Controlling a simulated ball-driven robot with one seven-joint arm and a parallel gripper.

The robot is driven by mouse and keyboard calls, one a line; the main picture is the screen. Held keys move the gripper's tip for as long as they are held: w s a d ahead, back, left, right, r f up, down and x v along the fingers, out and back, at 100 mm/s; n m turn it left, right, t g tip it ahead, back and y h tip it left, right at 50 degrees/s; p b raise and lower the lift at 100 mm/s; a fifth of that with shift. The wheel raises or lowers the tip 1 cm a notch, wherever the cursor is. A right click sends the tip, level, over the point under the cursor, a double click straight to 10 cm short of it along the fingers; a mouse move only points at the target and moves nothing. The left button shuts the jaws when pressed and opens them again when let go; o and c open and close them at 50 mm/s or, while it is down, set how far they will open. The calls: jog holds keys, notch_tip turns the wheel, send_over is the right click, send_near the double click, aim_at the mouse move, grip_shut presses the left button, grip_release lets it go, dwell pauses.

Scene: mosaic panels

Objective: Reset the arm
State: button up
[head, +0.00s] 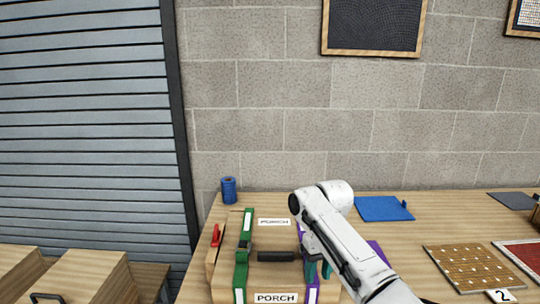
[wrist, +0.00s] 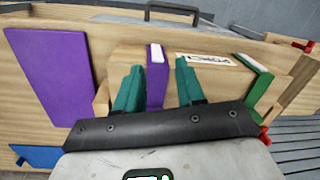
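My gripper (wrist: 160,63) has two teal fingers set apart, with a gap between them. A purple strip with a white top (wrist: 155,78) shows between the fingers, closer to the left one, and does not span the gap. In the head view my arm reaches in from the lower right, and the gripper (head: 318,268) is low over the right part of a wooden box labelled PORCH (head: 275,297). The arm partly hides the fingers there. A green strip (head: 242,262) stands on the box's left side.
A purple panel (wrist: 48,75) lies beside the box. A blue cylinder (head: 229,190) stands behind it, and a red piece (head: 215,236) is at its left. A blue panel (head: 382,208) and a tan dotted panel (head: 474,267) lie to the right. A block wall is behind.

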jog(key=s+a+f+y+b, duration=0.2)
jog(key=s+f+b, duration=0.2)
jog(key=s+f, duration=1.65)
jog(key=s+d+f+m+h+b, duration=0.1)
jog(key=s+d, duration=0.4)
jog(key=s, duration=0.3)
jog(key=s+d+f+m+t+h+b, duration=0.1)
jog(key=s+d, duration=0.5)
jog(key=s, duration=0.3)
jog(key=s+d+f+m+h+b, duration=0.1)
jog(key=s+d+f+m, duration=0.1)
jog(key=s+d, duration=0.4)
jog(key=s, duration=0.3)
jog(key=shift+s+t, duration=0.25)
jog(key=shift+t, duration=0.05)
